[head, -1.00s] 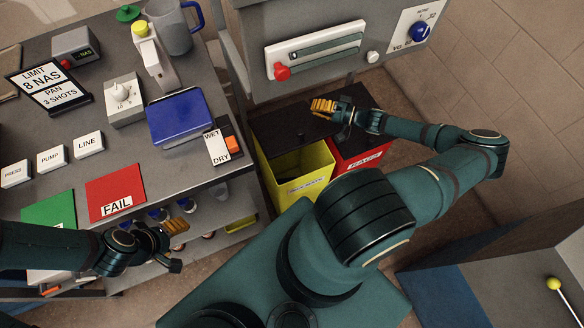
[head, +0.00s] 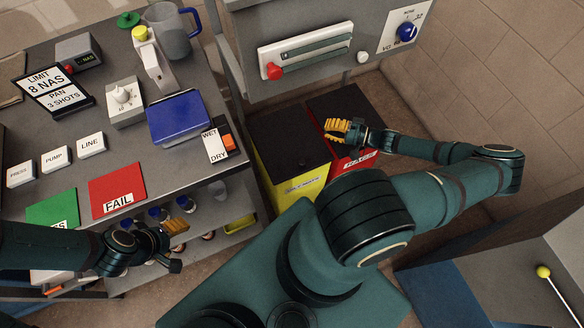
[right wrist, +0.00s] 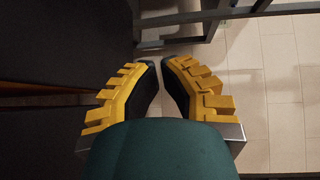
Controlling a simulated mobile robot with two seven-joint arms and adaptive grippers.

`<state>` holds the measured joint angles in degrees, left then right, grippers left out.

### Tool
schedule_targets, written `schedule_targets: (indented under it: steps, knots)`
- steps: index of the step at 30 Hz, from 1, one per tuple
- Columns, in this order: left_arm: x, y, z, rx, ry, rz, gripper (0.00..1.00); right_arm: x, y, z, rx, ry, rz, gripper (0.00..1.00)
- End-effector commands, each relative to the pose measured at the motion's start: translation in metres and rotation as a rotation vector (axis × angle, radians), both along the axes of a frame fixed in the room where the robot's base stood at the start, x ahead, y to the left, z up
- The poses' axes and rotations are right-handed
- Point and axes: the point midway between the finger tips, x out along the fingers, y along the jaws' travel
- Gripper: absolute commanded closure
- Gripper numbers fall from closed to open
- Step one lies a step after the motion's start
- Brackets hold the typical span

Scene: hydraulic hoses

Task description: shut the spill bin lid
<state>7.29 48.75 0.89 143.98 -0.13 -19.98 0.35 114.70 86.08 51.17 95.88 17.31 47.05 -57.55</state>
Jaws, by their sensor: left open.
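The yellow spill bin (head: 308,188) stands on the floor right of the bench. Its dark lid (head: 285,138) lies across its top, and the inside no longer shows. My right gripper (head: 333,131) is over the red bin beside it, to the right of the lid and apart from it as far as I can see. In the right wrist view its yellow fingers (right wrist: 160,65) have a narrow gap between the tips, with nothing held. My left gripper (head: 180,245) is open and empty by the bench's front edge, far from the bin.
The red rags bin (head: 352,160) stands against the yellow bin. A grey panel cabinet (head: 305,20) with a red-knobbed slider overhangs behind both. The bench (head: 150,150) holds signs, buttons and a blue-lidded box.

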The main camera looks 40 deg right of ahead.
Motion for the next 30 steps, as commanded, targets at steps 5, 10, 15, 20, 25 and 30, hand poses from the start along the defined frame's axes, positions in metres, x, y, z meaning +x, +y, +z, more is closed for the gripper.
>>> schedule_targets:
  steps: [5, 10, 15, 20, 25, 30]
  knots:
    - [0.000, 0.000, 0.003, 0.000, 0.000, 0.000, 0.38, -0.011, 0.001, 0.001, -0.001, -0.001, -0.001, 1.00]
    - [0.000, 0.000, 0.005, 0.000, 0.000, 0.000, 0.38, -0.022, 0.001, 0.000, -0.001, -0.001, -0.001, 1.00]
    - [0.000, 0.000, 0.007, 0.000, 0.000, 0.000, 0.38, -0.033, 0.002, 0.000, -0.001, -0.001, -0.001, 1.00]
    - [0.000, 0.000, 0.008, 0.000, 0.000, 0.000, 0.38, -0.043, 0.002, 0.000, -0.002, 0.000, -0.002, 1.00]
    - [0.000, 0.000, 0.010, 0.000, 0.000, 0.000, 0.38, -0.053, 0.003, 0.000, -0.001, -0.001, -0.001, 1.00]
    - [0.000, 0.000, 0.012, 0.000, 0.000, 0.000, 0.38, -0.064, 0.004, 0.000, -0.001, 0.001, -0.002, 1.00]
